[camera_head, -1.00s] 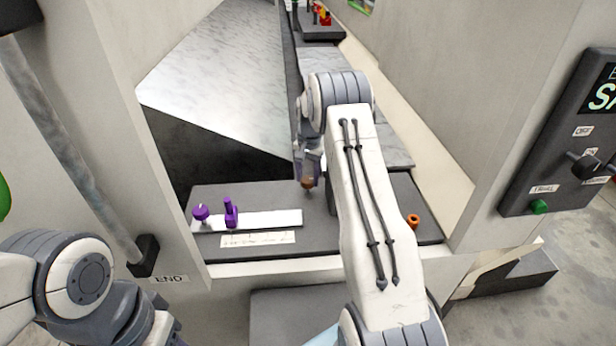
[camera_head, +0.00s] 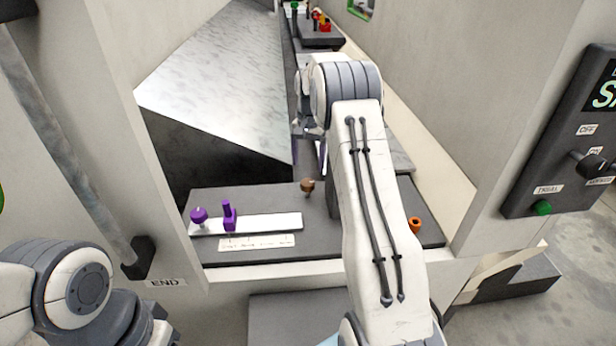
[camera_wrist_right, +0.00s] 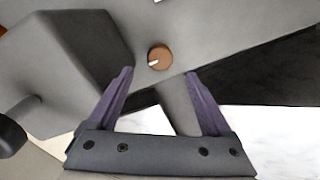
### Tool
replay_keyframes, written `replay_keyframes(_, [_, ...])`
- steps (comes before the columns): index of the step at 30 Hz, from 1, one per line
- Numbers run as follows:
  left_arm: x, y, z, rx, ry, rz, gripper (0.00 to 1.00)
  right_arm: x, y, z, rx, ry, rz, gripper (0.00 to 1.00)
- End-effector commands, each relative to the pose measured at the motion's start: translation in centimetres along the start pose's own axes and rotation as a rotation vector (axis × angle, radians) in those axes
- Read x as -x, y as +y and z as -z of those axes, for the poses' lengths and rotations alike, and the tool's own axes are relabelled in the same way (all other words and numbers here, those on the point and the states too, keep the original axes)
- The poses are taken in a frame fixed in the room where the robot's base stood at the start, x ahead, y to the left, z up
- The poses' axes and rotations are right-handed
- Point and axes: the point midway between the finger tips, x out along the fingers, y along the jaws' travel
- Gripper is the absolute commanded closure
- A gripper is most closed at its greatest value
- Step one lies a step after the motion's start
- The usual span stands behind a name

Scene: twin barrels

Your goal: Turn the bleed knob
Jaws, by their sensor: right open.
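A small round brown knob (camera_head: 307,186) stands on the dark panel (camera_head: 320,208) inside the opening, and no readable label names it as the bleed knob. In the right wrist view the knob (camera_wrist_right: 159,57) shows a white pointer mark toward the left. It sits beyond and between the lines of my right gripper's fingers (camera_wrist_right: 158,72), which are open and empty. In the head view my right gripper (camera_head: 309,150) is partly hidden by its own arm, just behind and above the knob and apart from it. My left arm enters at the lower left; its gripper is out of view.
Two purple fittings (camera_head: 228,215) stand on a white strip (camera_head: 270,222) at the panel's left. An orange ring-like part (camera_head: 414,224) is at its right. Pale walls frame the opening. A control box (camera_head: 560,150) hangs at the right.

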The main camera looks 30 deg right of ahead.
Motion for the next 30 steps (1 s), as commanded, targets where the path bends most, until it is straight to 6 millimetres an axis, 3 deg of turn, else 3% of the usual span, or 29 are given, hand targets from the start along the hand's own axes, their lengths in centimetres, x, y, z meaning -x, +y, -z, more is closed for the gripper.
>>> replay_keyframes(3, [-0.5, 0.0, 0.0, 0.000, 0.000, 0.000, 0.50, 1.9, 0.0, 0.1, -0.001, 0.004, 0.002, 0.16])
replay_keyframes(9, [-0.6, -0.1, 0.0, -0.001, 0.000, 0.000, 0.50, 3.4, 0.1, 0.0, -0.001, 0.000, 0.000, 0.16])
replay_keyframes(25, [-0.6, 0.0, 0.0, 0.000, 0.000, 0.000, 0.50, 3.5, 0.0, -0.1, 0.001, 0.000, 0.000, 0.16])
replay_keyframes(28, [-0.6, 0.0, 0.0, 0.000, 0.000, 0.000, 0.50, 3.9, -0.8, -1.1, 0.030, 0.000, 0.001, 0.16])
replay_keyframes(30, [-0.6, 0.0, 0.0, 0.000, 0.000, 0.000, 0.50, 4.5, -2.1, -3.0, 0.087, -0.001, 0.004, 0.16])
